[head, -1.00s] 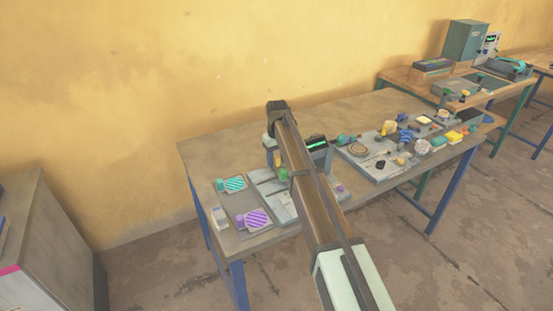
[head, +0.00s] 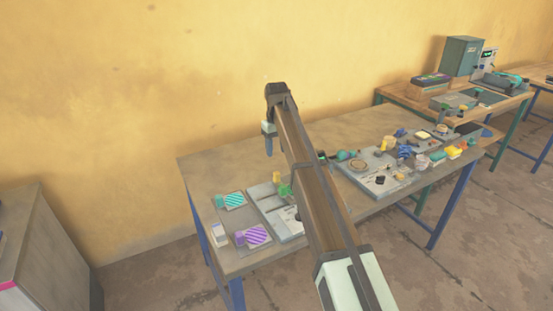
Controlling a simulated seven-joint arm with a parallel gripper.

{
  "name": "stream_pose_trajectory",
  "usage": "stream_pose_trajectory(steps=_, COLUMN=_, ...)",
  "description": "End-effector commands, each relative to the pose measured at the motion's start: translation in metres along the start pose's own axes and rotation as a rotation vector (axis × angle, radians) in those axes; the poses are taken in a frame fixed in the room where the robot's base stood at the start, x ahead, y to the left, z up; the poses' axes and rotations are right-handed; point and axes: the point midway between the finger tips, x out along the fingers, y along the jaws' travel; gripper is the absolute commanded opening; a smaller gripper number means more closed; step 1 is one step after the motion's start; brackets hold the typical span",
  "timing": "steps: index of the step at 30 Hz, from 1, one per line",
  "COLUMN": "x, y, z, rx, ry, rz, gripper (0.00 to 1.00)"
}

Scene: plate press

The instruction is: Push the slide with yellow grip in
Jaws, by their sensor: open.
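A small yellow grip (head: 276,177) shows on the pale press fixture (head: 268,203) on the near table, just left of my arm. The slide it belongs to is too small and too covered by my arm to make out, so I cannot tell how far in it sits. A green block (head: 284,190) is just in front of the yellow grip. My gripper (head: 269,149) hangs pointing down and appears above and behind the yellow grip, apart from it. It is open, and nothing shows between its fingers.
Left of the fixture lie a teal striped plate (head: 234,199) and a purple striped plate (head: 257,235), with a white block (head: 219,236) near the table edge. Right of my arm, a grey board (head: 385,175) holds several parts. The table's back left is bare.

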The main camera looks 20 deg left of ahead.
Motion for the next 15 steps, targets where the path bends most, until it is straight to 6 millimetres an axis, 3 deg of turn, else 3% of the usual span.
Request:
stream_pose_trajectory(steps=6, x=-0.017, y=0.0, z=0.0, rx=0.0, ry=-0.001, rz=0.0, gripper=0.49)
stream_pose_trajectory(steps=15, x=-0.019, y=0.0, z=0.0, rx=0.0, ry=-0.001, rz=0.0, gripper=0.49)
